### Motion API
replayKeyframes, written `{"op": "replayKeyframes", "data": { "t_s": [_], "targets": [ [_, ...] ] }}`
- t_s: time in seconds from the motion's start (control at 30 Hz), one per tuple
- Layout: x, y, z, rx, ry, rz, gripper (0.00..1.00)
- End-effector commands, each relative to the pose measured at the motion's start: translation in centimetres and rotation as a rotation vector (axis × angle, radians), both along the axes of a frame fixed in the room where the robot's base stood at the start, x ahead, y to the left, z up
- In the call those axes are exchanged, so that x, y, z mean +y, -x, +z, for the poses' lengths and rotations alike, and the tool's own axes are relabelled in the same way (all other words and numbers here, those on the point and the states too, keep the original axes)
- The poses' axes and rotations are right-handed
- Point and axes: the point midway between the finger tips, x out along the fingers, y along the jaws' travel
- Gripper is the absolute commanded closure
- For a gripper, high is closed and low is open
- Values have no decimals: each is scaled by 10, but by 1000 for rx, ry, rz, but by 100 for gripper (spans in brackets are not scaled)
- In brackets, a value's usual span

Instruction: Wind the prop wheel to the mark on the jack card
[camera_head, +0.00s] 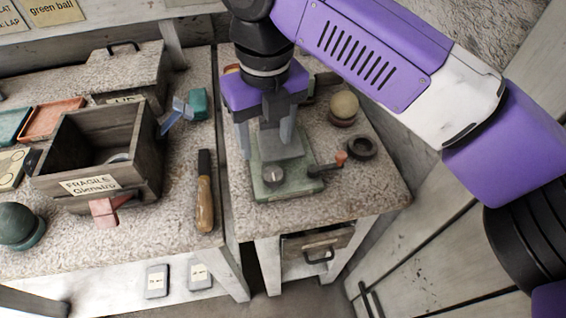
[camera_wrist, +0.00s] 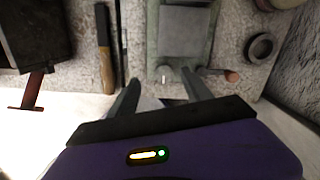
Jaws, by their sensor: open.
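A green jack-like device (camera_head: 262,188) stands on the small right-hand table, with a grey block or plate (camera_head: 279,148) on top. A small round grey knob (camera_head: 273,175) sits at its front, and a dark crank with an orange-red knob (camera_head: 341,156) sticks out to its right. The crank knob also shows in the wrist view (camera_wrist: 232,76). I cannot tell which part is called the prop wheel. My gripper (camera_head: 266,146) is open and empty over the device, pointing down, its fingers apart. No readable jack card or mark shows; my gripper hides part of the device.
A dark ring (camera_head: 361,148) and a pale ball on a stand (camera_head: 343,108) are right of the device. On the left table are a wooden crate (camera_head: 150,170) labelled fragile, a wooden-handled tool (camera_head: 205,203) and a green ball (camera_head: 17,224). A wall is at right.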

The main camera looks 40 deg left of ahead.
Motion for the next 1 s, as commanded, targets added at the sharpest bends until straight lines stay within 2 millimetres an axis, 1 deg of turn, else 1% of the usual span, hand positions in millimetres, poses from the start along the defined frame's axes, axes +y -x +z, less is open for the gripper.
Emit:
{"op": "replayKeyframes", "data": {
  "t_s": [0.03,0.1,0.27,0.37,0.6,0.7,0.83,1.0],
  "targets": [
    [-7,3,0,6,29,63,42],
    [-13,3,0,7,55,131,42],
    [-15,3,-4,5,62,195,42],
    [-15,3,-14,4,62,196,42],
    [-15,3,-51,4,61,195,42],
    [-15,3,-64,4,61,194,42],
    [-14,3,-74,3,59,193,42],
    [-14,3,-78,2,59,193,42]
  ]
}}
